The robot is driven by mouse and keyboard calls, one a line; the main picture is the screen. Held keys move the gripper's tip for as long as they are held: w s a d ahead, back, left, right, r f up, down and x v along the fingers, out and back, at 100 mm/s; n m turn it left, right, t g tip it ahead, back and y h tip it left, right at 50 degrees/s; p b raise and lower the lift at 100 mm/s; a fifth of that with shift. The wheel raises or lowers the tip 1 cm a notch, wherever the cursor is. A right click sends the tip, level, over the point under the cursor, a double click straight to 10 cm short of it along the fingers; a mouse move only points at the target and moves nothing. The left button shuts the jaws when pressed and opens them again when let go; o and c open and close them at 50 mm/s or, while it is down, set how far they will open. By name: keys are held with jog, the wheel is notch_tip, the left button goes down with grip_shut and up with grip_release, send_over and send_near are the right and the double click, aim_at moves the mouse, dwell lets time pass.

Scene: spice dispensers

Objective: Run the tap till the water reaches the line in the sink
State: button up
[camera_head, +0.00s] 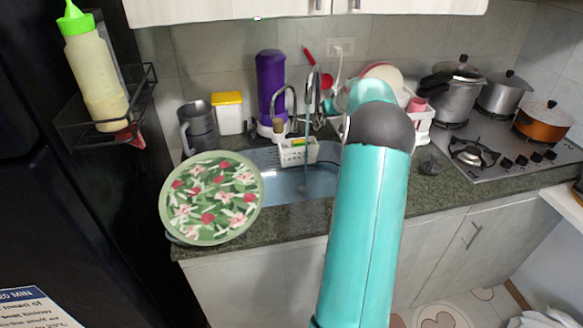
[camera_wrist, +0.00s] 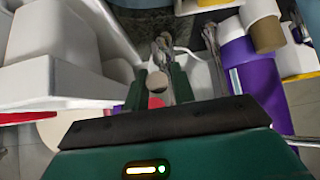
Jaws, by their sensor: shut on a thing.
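The sink (camera_head: 325,150) is set in the dark counter, with bluish water (camera_head: 290,188) in its basin. A curved metal tap (camera_head: 314,85) stands behind it, and a thin stream seems to fall from it into the basin. I cannot make out a line on the sink wall. My arm covers the sink's right part and hides most of my gripper in the head view. In the wrist view, the two dark green fingers of my gripper (camera_wrist: 158,88) are closed around a small round beige knob (camera_wrist: 157,80), apparently the tap's handle.
A round floral plate (camera_head: 212,198) overhangs the sink's left side. A white caddy (camera_head: 298,152) sits at the sink's back edge. A purple bottle (camera_head: 270,85) stands behind, and a dish rack (camera_head: 418,125) and stove (camera_head: 490,150) lie to the right.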

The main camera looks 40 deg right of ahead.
jog(key=shift+s+a+f, duration=0.2)
jog(key=shift+s+f, duration=0.2)
jog(key=shift+f, duration=0.35)
jog(key=shift+s+a+f, duration=0.1)
jog(key=shift+s+f, duration=0.1)
jog(key=shift+f, duration=0.45)
jog(key=o, duration=0.9)
jog(key=shift+r, duration=0.1)
jog(key=v, duration=0.7)
